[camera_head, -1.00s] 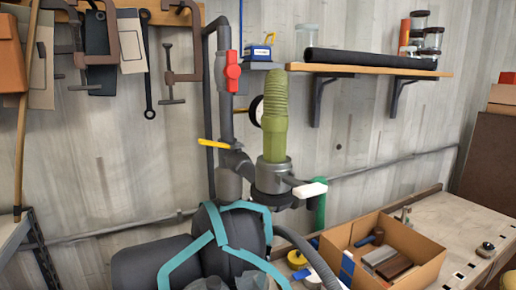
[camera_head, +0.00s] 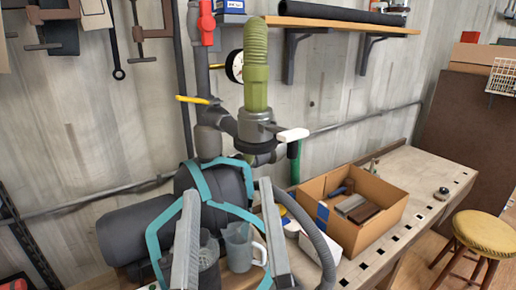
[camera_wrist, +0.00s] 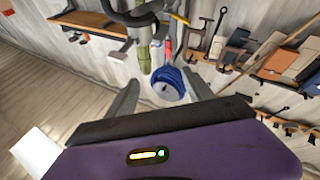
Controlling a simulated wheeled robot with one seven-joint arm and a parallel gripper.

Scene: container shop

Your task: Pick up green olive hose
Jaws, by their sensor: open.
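The olive green hose (camera_head: 256,72) is ribbed in its upper part and stands upright in a grey pipe fitting (camera_head: 257,125) in the head view. In the wrist view a green upright piece (camera_wrist: 145,50), likely the same hose, shows beyond the fingers. My gripper (camera_head: 227,190) is open and empty, its two grey fingers pointing up at the bottom of the head view. It appears below the hose and apart from it. The fingers also show in the wrist view (camera_wrist: 161,78), wide apart. The hose's lower end is hidden in the fitting.
A yellow-handled valve (camera_head: 197,100), a white lever (camera_head: 293,135) and a gauge (camera_head: 235,66) crowd the hose. A shelf (camera_head: 350,24) hangs right of it. A cardboard box (camera_head: 376,215) stands on the workbench (camera_head: 420,178). Clear jugs (camera_head: 240,247) sit low between the fingers.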

